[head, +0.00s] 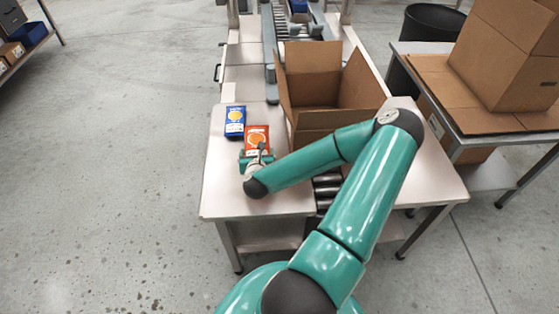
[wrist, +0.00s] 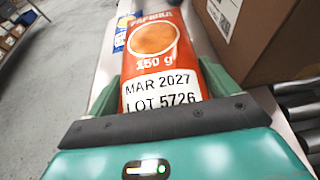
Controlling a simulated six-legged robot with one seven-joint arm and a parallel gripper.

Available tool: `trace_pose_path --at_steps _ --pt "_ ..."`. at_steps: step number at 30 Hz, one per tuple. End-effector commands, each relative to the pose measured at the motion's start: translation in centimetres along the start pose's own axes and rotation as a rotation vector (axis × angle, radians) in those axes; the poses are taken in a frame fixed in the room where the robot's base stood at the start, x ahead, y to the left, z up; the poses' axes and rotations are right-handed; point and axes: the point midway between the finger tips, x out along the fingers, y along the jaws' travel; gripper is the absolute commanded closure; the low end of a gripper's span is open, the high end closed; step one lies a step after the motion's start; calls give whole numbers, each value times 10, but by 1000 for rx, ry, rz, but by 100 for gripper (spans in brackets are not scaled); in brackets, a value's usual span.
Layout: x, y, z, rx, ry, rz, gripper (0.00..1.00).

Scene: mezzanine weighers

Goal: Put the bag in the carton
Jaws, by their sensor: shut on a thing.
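My gripper (head: 257,158) is shut on this bag. In the wrist view the bag (wrist: 158,55) sits between the two green fingers, its date and lot label facing me. I cannot tell whether the bag touches the bench. The open carton (head: 315,120) stands just to the right and behind, flaps spread; its inside floor is hidden.
A roller conveyor (head: 327,187) runs under and in front of the carton. Another conveyor (head: 300,28) leads away behind it. A side table (head: 470,122) on the right holds closed cartons. The bench (head: 225,190) is clear at its front left.

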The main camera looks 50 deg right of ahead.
Motion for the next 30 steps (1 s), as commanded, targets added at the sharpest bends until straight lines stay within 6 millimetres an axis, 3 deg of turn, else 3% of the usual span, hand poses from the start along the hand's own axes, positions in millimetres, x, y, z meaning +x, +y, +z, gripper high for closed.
trace_pose_path --at_steps 2,9,17,24,30 --pt "13 -18 -4 0 -1 -6 40" --pt "44 -46 -35 0 0 0 40" --pt "58 -59 -49 0 0 0 40" --pt "70 -59 -77 -1 0 2 40" --pt "70 -59 -77 -1 -1 1 40"
